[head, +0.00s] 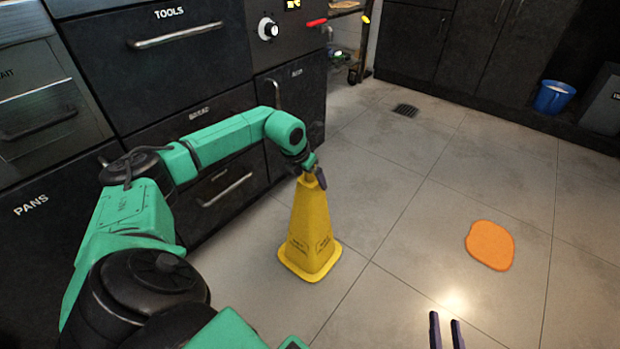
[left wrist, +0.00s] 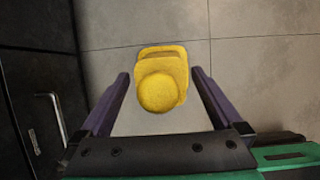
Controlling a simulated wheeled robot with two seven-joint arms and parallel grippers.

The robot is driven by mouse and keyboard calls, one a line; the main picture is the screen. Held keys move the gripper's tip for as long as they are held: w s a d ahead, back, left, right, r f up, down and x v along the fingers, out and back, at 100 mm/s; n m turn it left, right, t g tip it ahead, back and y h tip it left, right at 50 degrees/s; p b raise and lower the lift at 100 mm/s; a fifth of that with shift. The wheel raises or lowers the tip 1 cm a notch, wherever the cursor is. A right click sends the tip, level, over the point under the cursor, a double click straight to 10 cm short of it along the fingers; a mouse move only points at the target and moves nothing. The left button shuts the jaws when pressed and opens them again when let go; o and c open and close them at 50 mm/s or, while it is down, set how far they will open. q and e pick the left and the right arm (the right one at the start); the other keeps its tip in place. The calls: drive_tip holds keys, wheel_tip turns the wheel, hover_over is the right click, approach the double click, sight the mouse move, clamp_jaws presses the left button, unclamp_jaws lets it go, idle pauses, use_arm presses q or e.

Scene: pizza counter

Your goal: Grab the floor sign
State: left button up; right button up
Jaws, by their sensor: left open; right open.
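The yellow floor sign (head: 310,232) stands upright on the tiled floor, a tall tapered cone shape with a wide square base. My left gripper (head: 315,177) is at the top of the sign in the head view. In the left wrist view the sign (left wrist: 160,90) is seen from above, its rounded top between the two purple fingers of my left gripper (left wrist: 160,82). The fingers are open, with a gap on each side of the top. My right gripper (head: 446,330) shows at the bottom edge of the head view, open and empty, away from the sign.
Dark cabinets with drawers (head: 175,42) stand close on the left, with a drawer handle (head: 224,190) near my left arm. An orange puddle (head: 490,245) lies on the floor to the right. A blue bucket (head: 553,98) stands at the far right. The floor between is clear.

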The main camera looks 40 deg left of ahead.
use_arm(q)
drive_tip(key=c, duration=1.5)
clamp_jaws()
drive_tip(key=shift+r, duration=0.1)
